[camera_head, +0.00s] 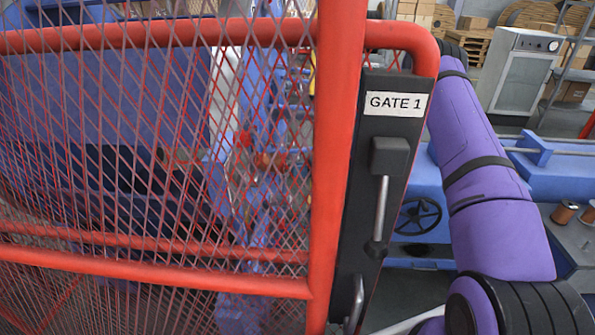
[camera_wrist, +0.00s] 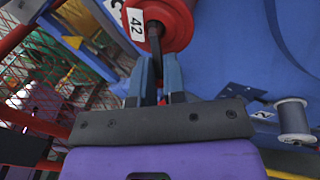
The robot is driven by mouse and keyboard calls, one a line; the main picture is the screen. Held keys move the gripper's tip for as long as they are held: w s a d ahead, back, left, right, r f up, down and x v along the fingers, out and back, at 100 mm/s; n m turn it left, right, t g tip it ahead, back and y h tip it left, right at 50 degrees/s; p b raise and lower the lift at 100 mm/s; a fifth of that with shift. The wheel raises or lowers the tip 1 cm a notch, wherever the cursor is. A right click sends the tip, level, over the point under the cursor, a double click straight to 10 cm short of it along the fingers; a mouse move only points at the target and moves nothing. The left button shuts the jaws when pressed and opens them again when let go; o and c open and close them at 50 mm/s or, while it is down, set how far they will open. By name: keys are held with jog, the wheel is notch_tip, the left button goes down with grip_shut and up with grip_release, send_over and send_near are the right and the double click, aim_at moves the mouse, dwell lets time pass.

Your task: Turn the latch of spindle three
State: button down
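In the wrist view a red round part (camera_wrist: 178,22) with a white "42" label sits at the top middle, in front of a blue body. A dark narrow lever (camera_wrist: 155,38) sticks out from it toward me; I take it for the latch. My gripper (camera_wrist: 157,66) has its two blue-grey fingers on either side of the lever's end. The fingertips are very close to the lever; I cannot tell whether they press on it. A second white label (camera_wrist: 117,8), cut off by the frame, stands at upper left. In the head view my gripper is hidden.
In the head view a red mesh gate (camera_head: 340,150) fills the left and middle, with a dark "GATE 1" latch plate (camera_head: 388,190). My purple arm passes close on its right. A grey spool (camera_wrist: 291,118) stands at right in the wrist view, red mesh (camera_wrist: 20,35) at left.

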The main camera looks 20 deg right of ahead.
jog(key=shift+w+a+f+y, duration=0.15)
jog(key=shift+f+y, duration=0.15)
jog(key=shift+y, duration=0.3)
jog(key=shift+a+f+n+y, duration=0.1)
jog(key=shift+a+n+y, duration=0.1)
jog(key=shift+n+y, duration=0.4)
jog(key=c, duration=1.2)
grip_release()
jog(key=v, duration=1.1)
jog(key=shift+a+f, duration=0.1)
jog(key=shift+f, duration=0.05)
